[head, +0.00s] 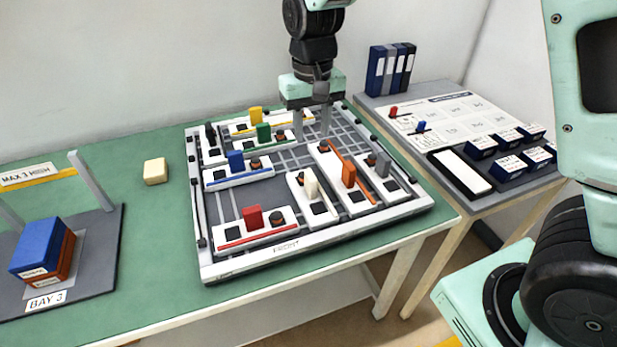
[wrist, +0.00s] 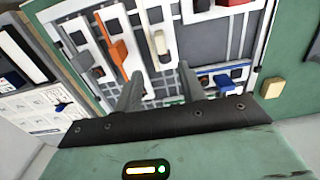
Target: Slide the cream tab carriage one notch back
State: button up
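The cream tab carriage (head: 321,211) is a white block with dark square insets and an upright cream tab (head: 311,183). It sits in the front middle of the framed grid board (head: 318,240), left of the orange tab carriage (head: 332,157). In the wrist view the cream tab (wrist: 160,42) shows just beyond and between my fingers. My gripper (head: 311,133) hangs over the bare back part of the grid, behind the cream carriage. Its fingers (wrist: 161,90) are apart with nothing between them. I cannot tell how high the fingertips are above the grid.
The grey tab carriage (head: 375,180) stands right of the orange one. The red tab carriage (head: 255,228) is at front left, the blue one (head: 238,170) behind it. Green (head: 263,133) and yellow (head: 256,116) tabs stand farther back. Bare grid (head: 345,130) lies behind the orange carriage.

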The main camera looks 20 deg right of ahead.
aim_at(312, 177)
notch_tip(312, 177, down, 16)
jog(key=shift+s+f+p, duration=0.1)
jog(key=shift+f+p, duration=0.1)
jog(key=shift+p, duration=0.45)
grip_shut()
